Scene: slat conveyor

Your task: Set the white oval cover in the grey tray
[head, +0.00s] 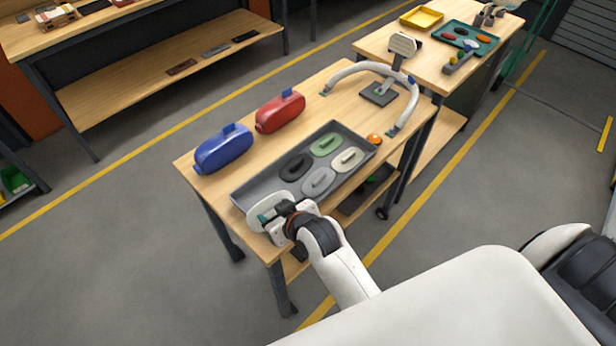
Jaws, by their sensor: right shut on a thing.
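The grey tray (238,194) lies on the near wooden table. Inside it are a green oval cover (326,144), a black one (296,167), a grey one (318,182) and a cream one (347,160). My right gripper (274,213) is over the tray's near left end, shut on a white oval cover (258,202). The gripper hides part of this cover and that corner of the tray. I cannot tell whether the cover touches the tray floor. My left gripper is out of view.
A blue case (223,149) and a red case (280,111) stand behind the tray. An orange round thing (374,139) lies by its right end. A grey arched frame (348,69) with a stand (379,93) is at the table's far right end.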

